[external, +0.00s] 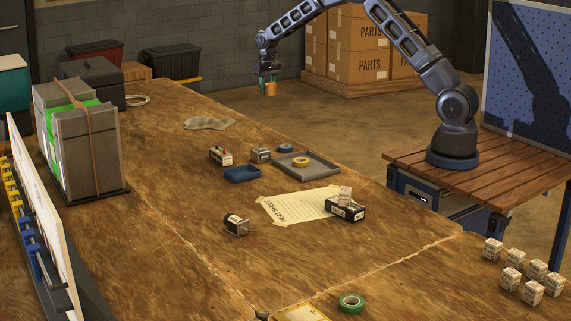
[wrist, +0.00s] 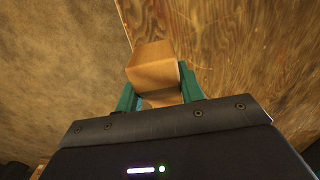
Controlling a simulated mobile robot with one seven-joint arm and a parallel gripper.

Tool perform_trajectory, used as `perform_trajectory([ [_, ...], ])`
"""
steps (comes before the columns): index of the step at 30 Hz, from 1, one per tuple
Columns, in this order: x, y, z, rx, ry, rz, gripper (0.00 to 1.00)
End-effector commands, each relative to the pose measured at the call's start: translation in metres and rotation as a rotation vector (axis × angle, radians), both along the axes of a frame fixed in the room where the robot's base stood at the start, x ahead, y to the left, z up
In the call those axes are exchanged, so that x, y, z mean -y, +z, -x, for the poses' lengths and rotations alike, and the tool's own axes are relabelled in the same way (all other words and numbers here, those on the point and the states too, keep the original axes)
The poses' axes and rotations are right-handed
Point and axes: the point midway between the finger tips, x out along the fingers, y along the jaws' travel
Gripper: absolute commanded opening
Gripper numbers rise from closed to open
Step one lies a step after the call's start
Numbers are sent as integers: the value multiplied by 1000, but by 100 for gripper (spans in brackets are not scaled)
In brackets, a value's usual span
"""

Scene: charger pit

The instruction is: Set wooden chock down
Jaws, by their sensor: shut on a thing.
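The wooden chock (wrist: 153,72) is a light brown block between the two green fingers of my gripper (wrist: 160,92) in the wrist view. The fingers are shut on it from both sides. In the external view my gripper (external: 268,78) hangs at the top middle, near the table's far right edge, with the small orange-brown chock (external: 270,89) at its lower end. The chock appears held in the air, apart from the wooden table (external: 330,240). The wrist view shows the table edge beside the chock, with wood on the right and floor on the left. The chock's underside is hidden.
A grey tray (external: 318,168) holding a yellow tape roll, a blue bin (external: 242,174) and a paper sheet (external: 300,206) lie mid-table. A strapped grey stack (external: 80,140) stands at left. Cardboard boxes (external: 360,45) stand behind. The table's far end near the crumpled sheet (external: 209,123) is fairly clear.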

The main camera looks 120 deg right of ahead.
Motion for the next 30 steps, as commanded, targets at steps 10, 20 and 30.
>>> perform_trajectory([
  [10,3,-43,11,-1,-19,-3,13],
  [20,3,-115,11,-1,-19,-3,13],
  [30,4,-156,10,0,-17,0,13],
])
